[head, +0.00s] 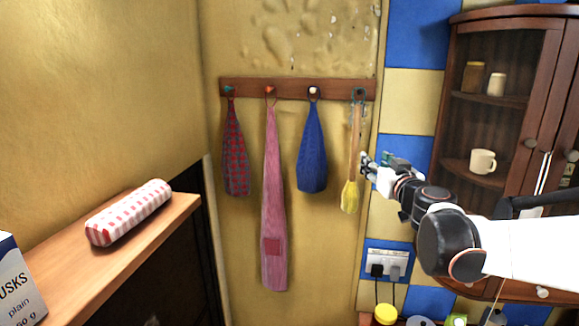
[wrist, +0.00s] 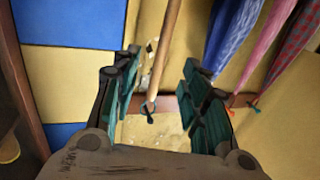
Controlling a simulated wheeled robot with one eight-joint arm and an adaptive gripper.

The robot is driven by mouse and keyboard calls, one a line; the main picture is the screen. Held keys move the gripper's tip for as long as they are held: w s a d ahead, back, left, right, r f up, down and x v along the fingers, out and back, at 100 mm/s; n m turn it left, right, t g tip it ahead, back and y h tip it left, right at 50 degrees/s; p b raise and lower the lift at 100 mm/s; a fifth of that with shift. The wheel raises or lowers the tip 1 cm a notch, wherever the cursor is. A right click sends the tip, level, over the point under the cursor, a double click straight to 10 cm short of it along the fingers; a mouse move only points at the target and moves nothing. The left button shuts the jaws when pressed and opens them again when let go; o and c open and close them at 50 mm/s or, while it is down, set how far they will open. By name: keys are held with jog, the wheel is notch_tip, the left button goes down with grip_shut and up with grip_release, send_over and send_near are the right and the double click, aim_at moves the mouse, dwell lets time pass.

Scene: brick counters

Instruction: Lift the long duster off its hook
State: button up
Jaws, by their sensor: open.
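The long duster (head: 350,196) hangs head-down from the rightmost hook (head: 358,94) of a wooden rail. It has a yellow head and a thin wooden handle, with a loop at the top. My gripper (head: 365,166) is just right of the duster in the head view, level with its lower handle. In the wrist view the handle (wrist: 166,48) runs down to a dark loop (wrist: 149,112) at the rail, seen between the two teal-padded fingers of my gripper (wrist: 160,100). The fingers are apart and nothing is held. The yellow head is out of the wrist view.
The rail (head: 335,90) also holds a blue cloth (head: 312,160), a long pink cloth (head: 272,200) and a red checked cloth (head: 235,150), left of the duster. A glass-fronted cabinet (head: 505,105) stands right. A wooden shelf (head: 120,240) juts out at left.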

aim_at(356, 148)
jog(key=shift+w+a+f+p, duration=0.1)
jog(key=shift+w+a+p, duration=0.35)
jog(key=shift+w, duration=1.95)
jog(key=shift+w+a+r+p, duration=0.1)
jog(key=shift+w+a+p, duration=0.35)
jog(key=shift+w, duration=1.9)
jog(key=shift+w+a+f+p, duration=0.1)
jog(key=shift+w+a+p, duration=0.35)
jog(key=shift+w, duration=1.95)
jog(key=shift+c, duration=0.2)
grip_shut()
